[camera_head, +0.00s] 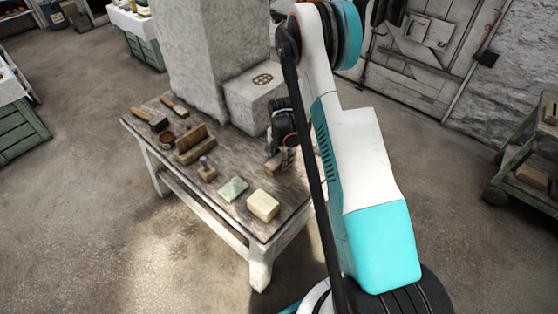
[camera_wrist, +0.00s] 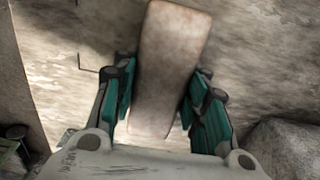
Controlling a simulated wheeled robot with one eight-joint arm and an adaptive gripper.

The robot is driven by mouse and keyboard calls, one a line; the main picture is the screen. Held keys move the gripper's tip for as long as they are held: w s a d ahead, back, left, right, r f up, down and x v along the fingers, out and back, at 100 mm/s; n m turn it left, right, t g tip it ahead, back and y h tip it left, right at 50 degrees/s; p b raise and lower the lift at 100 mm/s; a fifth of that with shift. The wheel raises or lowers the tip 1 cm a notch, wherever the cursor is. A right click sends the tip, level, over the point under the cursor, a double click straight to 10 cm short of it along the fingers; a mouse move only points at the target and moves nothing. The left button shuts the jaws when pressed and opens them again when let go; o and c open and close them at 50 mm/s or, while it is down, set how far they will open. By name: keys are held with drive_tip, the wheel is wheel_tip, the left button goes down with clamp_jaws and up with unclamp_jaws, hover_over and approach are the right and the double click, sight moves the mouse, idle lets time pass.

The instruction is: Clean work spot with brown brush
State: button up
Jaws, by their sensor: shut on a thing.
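My gripper (camera_wrist: 162,105) is shut on a brown wooden block, apparently the brown brush (camera_wrist: 172,50), which sits between its teal fingers. In the head view my gripper (camera_head: 281,152) is low over the right part of the worktable (camera_head: 222,215), with the brush (camera_head: 272,165) at its tip. The brush is at or just above the tabletop; I cannot tell if it touches. Its bristles are hidden. The wrist view shows worn, patchy tabletop around it and a thin dark line (camera_wrist: 90,69) to the left. No distinct work spot stands out.
A stone block (camera_head: 252,103) and pillar stand behind my gripper. On the table are a pale yellow block (camera_head: 263,205), a greenish slab (camera_head: 233,189), a small wooden tool (camera_head: 206,171), a wooden holder (camera_head: 191,145), a reddish pot (camera_head: 167,138) and brush-like tools (camera_head: 150,120) at left.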

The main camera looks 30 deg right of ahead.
sight(273, 163)
drive_tip(key=shift+a, duration=0.1)
drive_tip(key=shift+s+a, duration=0.25)
drive_tip(key=shift+a, duration=0.4)
drive_tip(key=shift+s+a, duration=0.3)
drive_tip(key=shift+a, duration=0.4)
drive_tip(key=shift+s+a, duration=0.25)
drive_tip(key=shift+a, duration=0.4)
drive_tip(key=shift+w+d, duration=0.25)
drive_tip(key=shift+d, duration=0.45)
drive_tip(key=shift+w+d, duration=0.3)
drive_tip(key=shift+d, duration=0.4)
drive_tip(key=shift+w+d, duration=0.25)
drive_tip(key=shift+d, duration=0.45)
drive_tip(key=shift+s+a, duration=0.25)
drive_tip(key=shift+a, duration=0.45)
drive_tip(key=shift+s+a, duration=0.3)
drive_tip(key=shift+a, duration=0.4)
drive_tip(key=shift+s+a, duration=0.25)
drive_tip(key=shift+a, duration=0.45)
drive_tip(key=shift+d, duration=0.1)
